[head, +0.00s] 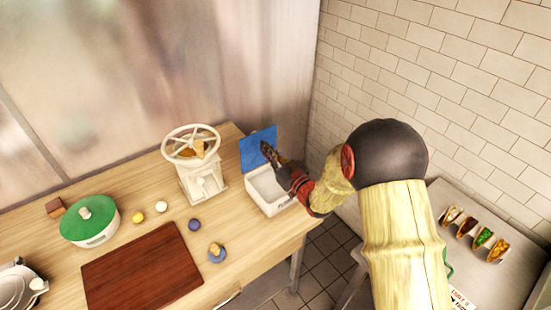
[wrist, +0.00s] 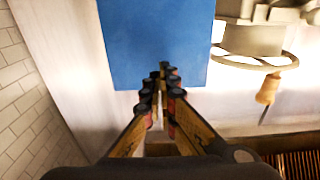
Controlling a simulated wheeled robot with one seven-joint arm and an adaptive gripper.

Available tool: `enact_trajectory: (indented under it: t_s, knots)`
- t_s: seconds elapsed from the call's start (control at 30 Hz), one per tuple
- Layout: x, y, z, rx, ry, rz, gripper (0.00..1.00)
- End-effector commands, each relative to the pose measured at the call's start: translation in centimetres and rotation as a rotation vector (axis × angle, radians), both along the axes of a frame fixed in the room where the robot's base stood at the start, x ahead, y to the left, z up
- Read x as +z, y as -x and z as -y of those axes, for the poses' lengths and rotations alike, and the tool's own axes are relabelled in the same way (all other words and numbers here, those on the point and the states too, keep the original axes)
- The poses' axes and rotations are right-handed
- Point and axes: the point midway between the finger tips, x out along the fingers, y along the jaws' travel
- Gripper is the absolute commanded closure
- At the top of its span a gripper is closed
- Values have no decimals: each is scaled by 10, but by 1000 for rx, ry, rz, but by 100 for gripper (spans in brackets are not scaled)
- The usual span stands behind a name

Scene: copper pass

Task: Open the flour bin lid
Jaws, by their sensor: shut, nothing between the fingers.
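The flour bin (head: 268,206) is a white box near the right end of the wooden table in the head view. Its blue lid (head: 257,146) stands raised, roughly upright at the back of the bin. The white inside of the bin shows. My gripper (head: 266,148) is shut and empty, with its fingertips in front of the lid. In the wrist view the blue lid (wrist: 152,40) fills the upper middle, and my gripper's closed tips (wrist: 163,70) overlap its lower part. I cannot tell whether they touch it.
A white mill with a handwheel (head: 191,145) stands left of the bin. A green-lidded pot (head: 90,220), a dark red board (head: 145,268) and several small balls are further left. A tiled wall (head: 450,60) rises to the right. A side table (head: 500,275) holds tacos.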

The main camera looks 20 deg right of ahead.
Motion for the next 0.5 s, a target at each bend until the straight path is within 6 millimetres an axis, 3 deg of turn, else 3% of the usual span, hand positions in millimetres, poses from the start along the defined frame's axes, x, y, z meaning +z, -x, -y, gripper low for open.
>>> enact_trajectory:
  t_s: [0.2,0.5]
  knots:
    - [0,-18,-6,1,0,-1,100]
    - [1,-21,-7,0,0,-1,100]
